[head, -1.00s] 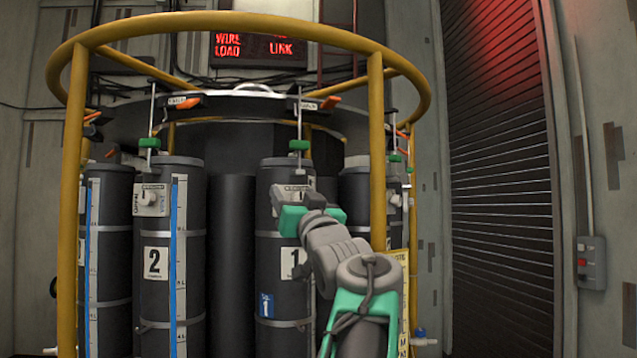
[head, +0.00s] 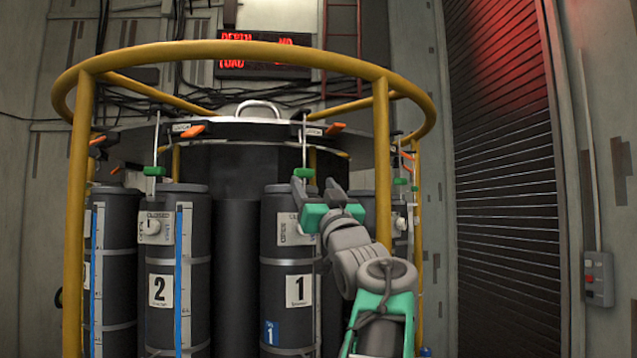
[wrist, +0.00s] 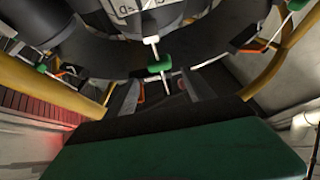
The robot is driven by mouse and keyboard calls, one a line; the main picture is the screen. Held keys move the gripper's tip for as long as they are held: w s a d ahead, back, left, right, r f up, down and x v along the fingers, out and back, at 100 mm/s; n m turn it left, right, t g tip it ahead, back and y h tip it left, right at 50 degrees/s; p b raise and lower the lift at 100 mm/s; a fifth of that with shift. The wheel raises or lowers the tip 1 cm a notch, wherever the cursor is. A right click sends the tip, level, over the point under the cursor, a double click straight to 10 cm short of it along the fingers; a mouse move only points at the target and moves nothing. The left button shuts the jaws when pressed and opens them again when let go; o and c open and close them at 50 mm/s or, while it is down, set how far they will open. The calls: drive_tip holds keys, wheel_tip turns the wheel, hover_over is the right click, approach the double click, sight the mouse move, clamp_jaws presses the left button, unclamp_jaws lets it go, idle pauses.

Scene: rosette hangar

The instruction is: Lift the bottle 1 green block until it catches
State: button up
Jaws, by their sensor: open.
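Bottle 1 (head: 285,325) is a dark cylinder with a white "1" label and a blue tag. Its green block (head: 304,172) sits on a thin upright rod above the bottle top. An orange-tipped lever (head: 335,128) is near the top of that rod. My gripper (head: 316,187) is open, just below and in front of the block, and hides part of the bottle's top. In the wrist view a green block (wrist: 159,65) on its white rod shows ahead of my two spread fingers (wrist: 158,88), roughly centred between them. I cannot tell whether they touch it.
A yellow ring rail (head: 240,48) circles the rack, and its upright post (head: 382,165) stands close to the right of my gripper. Bottle 2 (head: 165,325) with its own green block (head: 154,171) stands to the left. A red-lettered display (head: 262,55) hangs behind.

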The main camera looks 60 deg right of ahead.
sight(306, 172)
drive_tip(key=shift+p+x, duration=3.15)
drive_tip(key=shift+p, duration=0.2)
drive_tip(key=shift+w, duration=0.1)
drive_tip(key=shift+r, duration=0.1)
clamp_jaws()
